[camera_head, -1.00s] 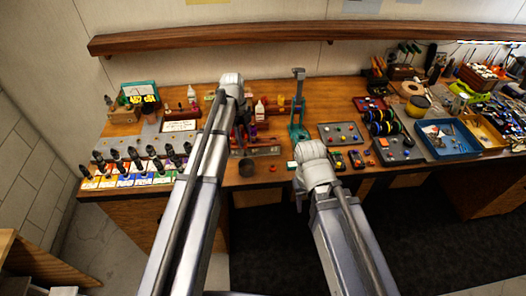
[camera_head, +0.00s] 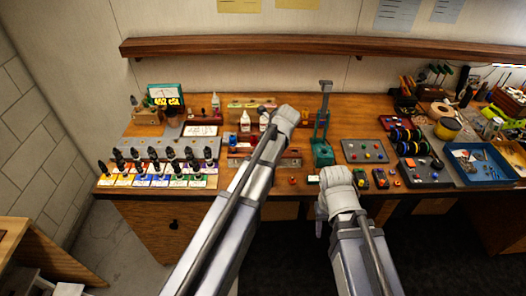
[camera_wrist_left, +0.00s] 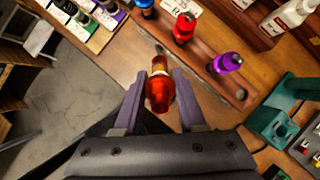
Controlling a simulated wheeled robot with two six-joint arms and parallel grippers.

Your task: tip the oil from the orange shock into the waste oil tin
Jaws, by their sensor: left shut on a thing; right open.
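My left gripper (camera_wrist_left: 160,100) is shut on the orange shock (camera_wrist_left: 160,92), a translucent orange-red body with a brass-coloured collar, in the left wrist view. The shock is held over the bench's front edge. In the head view my left arm hides these jaws and the shock. The wooden shock stand (camera_wrist_left: 200,66) lies beyond the jaws, with a blue shock (camera_wrist_left: 145,7), a red shock (camera_wrist_left: 184,28) and a purple shock (camera_wrist_left: 226,64) in it. I cannot make out the waste oil tin now. My right gripper (camera_head: 320,227) is open and empty in front of the bench.
A green press-like tool (camera_head: 322,150) stands right of the stand. Several dark-capped bottles (camera_head: 160,165) stand on coloured cards at the left. White bottles (camera_head: 245,122) stand behind the stand. A grey tray (camera_head: 365,151) and a blue tray (camera_head: 480,165) lie to the right.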

